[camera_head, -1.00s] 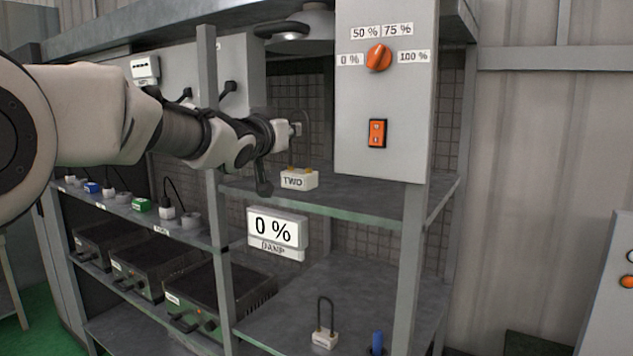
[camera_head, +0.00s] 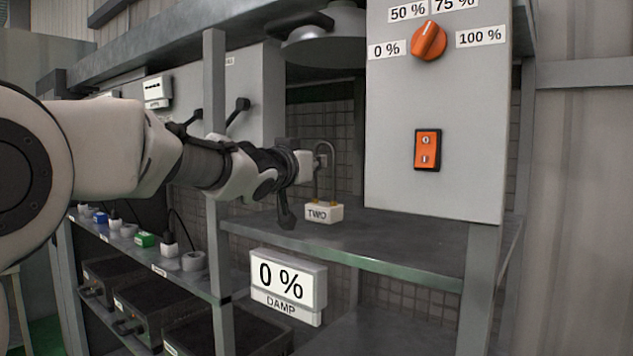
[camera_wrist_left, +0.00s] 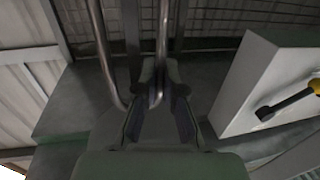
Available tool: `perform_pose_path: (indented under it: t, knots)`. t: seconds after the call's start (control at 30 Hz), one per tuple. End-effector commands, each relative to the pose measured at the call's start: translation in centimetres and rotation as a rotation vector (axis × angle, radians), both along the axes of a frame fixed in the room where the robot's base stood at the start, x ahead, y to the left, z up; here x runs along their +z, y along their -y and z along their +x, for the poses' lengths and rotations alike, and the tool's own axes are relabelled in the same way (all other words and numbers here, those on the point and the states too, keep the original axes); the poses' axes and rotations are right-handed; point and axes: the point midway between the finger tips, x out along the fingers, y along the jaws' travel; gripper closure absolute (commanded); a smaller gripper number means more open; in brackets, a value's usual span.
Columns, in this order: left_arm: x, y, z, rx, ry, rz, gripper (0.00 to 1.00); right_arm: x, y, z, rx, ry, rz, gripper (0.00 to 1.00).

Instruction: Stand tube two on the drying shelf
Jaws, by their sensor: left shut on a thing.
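Tube two is a bent metal U-tube with brass fittings and a white block labelled TWO (camera_head: 323,213). It is upright in the head view at the upper shelf (camera_head: 375,238), under the grey hood. I cannot tell whether the block touches the shelf. My left gripper (camera_head: 321,160) reaches in from the left and is shut on the tube's metal loop, above the block. In the left wrist view the fingers (camera_wrist_left: 161,72) close around one leg of the metal tube (camera_wrist_left: 103,55); the block is hidden there. My right gripper is not in view.
A grey control panel (camera_head: 440,185) with an orange dial and switch hangs right of the tube. A hood (camera_head: 325,50) is overhead. A DAMP sign (camera_head: 288,287) reading 0 % hangs below the shelf edge. A post (camera_head: 217,130) stands left. The shelf front is clear.

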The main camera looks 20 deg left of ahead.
Motion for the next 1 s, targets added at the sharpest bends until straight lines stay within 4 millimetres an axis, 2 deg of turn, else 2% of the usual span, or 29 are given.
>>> perform_pose_path:
  t: [0.03, 0.23, 0.3, 0.33, 0.67, 0.83, 0.93, 1.0]
  knots:
    - [-1.3, 0.0, -0.1, -0.002, 0.003, 0.000, 1.00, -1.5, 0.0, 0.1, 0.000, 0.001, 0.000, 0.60]
    - [-0.9, 0.1, -0.2, -0.002, 0.001, -0.001, 1.00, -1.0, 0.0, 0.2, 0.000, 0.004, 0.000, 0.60]
    - [-1.0, 0.1, -0.1, -0.002, -0.001, -0.001, 0.75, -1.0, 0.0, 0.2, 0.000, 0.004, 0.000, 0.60]
    - [-1.0, 0.1, -0.1, -0.002, -0.001, -0.001, 0.68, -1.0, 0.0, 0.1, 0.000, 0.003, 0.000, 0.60]
    - [-0.9, 0.0, -0.4, -0.002, 0.000, 0.000, 0.68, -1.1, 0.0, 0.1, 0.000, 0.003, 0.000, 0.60]
    - [-1.1, -0.3, -2.7, -0.002, 0.003, -0.001, 0.68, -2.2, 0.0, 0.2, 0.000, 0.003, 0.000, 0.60]
    - [0.0, -0.7, -4.9, -0.003, -0.002, -0.004, 0.68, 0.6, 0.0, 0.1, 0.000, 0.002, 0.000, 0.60]
    - [0.3, -0.6, -5.2, -0.012, -0.007, -0.004, 0.68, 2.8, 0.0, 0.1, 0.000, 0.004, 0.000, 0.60]
